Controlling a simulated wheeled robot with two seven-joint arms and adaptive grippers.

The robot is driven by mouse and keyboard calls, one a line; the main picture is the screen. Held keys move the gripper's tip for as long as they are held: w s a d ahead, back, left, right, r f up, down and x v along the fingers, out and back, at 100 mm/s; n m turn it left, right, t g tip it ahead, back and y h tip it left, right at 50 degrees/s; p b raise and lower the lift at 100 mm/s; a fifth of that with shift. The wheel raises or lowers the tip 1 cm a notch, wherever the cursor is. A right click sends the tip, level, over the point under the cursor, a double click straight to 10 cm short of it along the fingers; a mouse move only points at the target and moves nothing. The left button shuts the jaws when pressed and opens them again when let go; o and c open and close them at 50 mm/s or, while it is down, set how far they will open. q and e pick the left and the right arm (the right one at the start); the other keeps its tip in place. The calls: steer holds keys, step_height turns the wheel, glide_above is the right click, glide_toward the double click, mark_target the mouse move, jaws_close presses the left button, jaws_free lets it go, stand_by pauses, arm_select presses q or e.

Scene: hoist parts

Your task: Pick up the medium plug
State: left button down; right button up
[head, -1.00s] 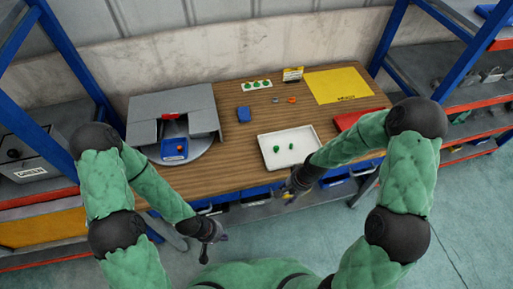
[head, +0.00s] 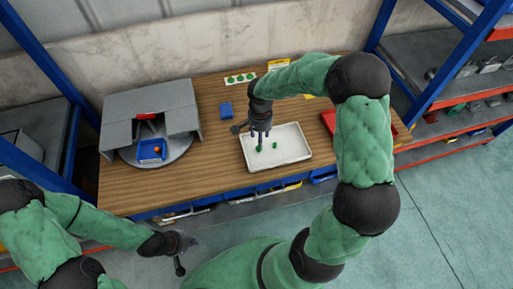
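Two small green plugs lie in the white tray (head: 298,152) on the wooden table: a left one (head: 259,149) and a right one (head: 275,146). I cannot tell their sizes apart for certain. My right gripper (head: 260,137) points down over the left part of the tray, just above the left plug. Its fingers look spread, with nothing visibly between them. My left gripper (head: 180,262) hangs in front of the table, low and away from the tray, and its fingers are too small to read.
A grey housing (head: 155,103) with a turntable and a blue bin (head: 152,150) stands at the left. A blue block (head: 226,110) and a card with green shapes (head: 240,78) lie behind the tray. A red tray (head: 330,121) is partly hidden by my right arm.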

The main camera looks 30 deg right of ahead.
mark_target(259, 149)
steer(key=shift+w+f, duration=0.1)
steer(key=shift+f, duration=1.05)
steer(key=f, duration=0.3)
steer(key=f+b, duration=0.1)
steer(key=shift+s+a+f, duration=0.25)
steer(key=shift+s+f, duration=0.05)
steer(key=shift+r, duration=0.1)
steer(key=c, duration=0.7)
